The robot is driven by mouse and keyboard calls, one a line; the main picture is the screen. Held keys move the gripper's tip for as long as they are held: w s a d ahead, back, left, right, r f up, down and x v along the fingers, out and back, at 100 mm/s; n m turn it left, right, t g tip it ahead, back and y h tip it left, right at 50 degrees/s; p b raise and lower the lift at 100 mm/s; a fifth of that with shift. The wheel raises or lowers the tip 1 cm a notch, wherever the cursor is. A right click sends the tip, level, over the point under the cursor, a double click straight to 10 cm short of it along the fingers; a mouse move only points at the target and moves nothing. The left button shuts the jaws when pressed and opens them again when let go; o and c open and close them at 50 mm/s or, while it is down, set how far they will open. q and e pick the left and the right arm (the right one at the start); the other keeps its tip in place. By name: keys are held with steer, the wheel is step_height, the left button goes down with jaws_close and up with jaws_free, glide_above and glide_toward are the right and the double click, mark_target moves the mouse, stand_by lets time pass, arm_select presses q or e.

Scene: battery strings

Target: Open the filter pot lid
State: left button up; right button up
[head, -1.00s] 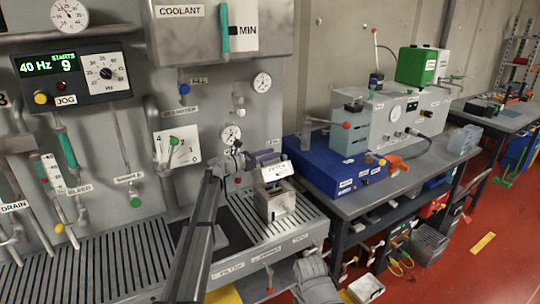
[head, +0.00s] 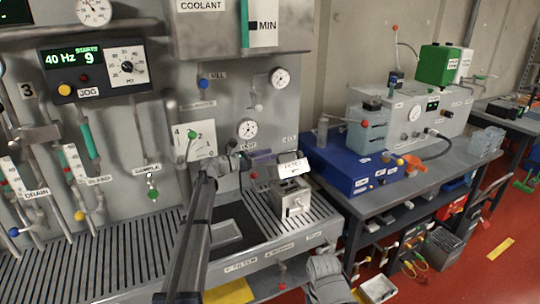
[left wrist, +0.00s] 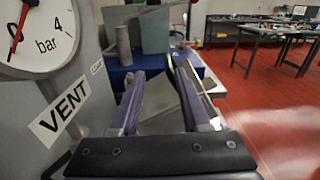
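The filter pot (head: 291,203) is a small grey metal box on the slotted bench. Its pale, labelled lid (head: 293,168) sits tilted at the top rear, with the pot's upper part showing below it. My left gripper (head: 262,157), with purple fingers, is just left of the lid, close to the panel. In the left wrist view its fingers (left wrist: 162,82) are apart, with a grey plate-like surface between and beyond them. I cannot tell whether they touch the lid.
A gauge panel (head: 130,130) with valves and labels stands close behind the left arm. A VENT label (left wrist: 58,115) and gauge (left wrist: 38,35) are near the left gripper. A blue box (head: 345,170) stands on the table to the right. The slotted bench (head: 120,250) is mostly clear.

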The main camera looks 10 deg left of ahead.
arm_select(q)
steer(key=v, duration=0.8)
steer(key=shift+s+a, duration=0.25)
stand_by(0.5)
steer(key=shift+d, duration=0.1)
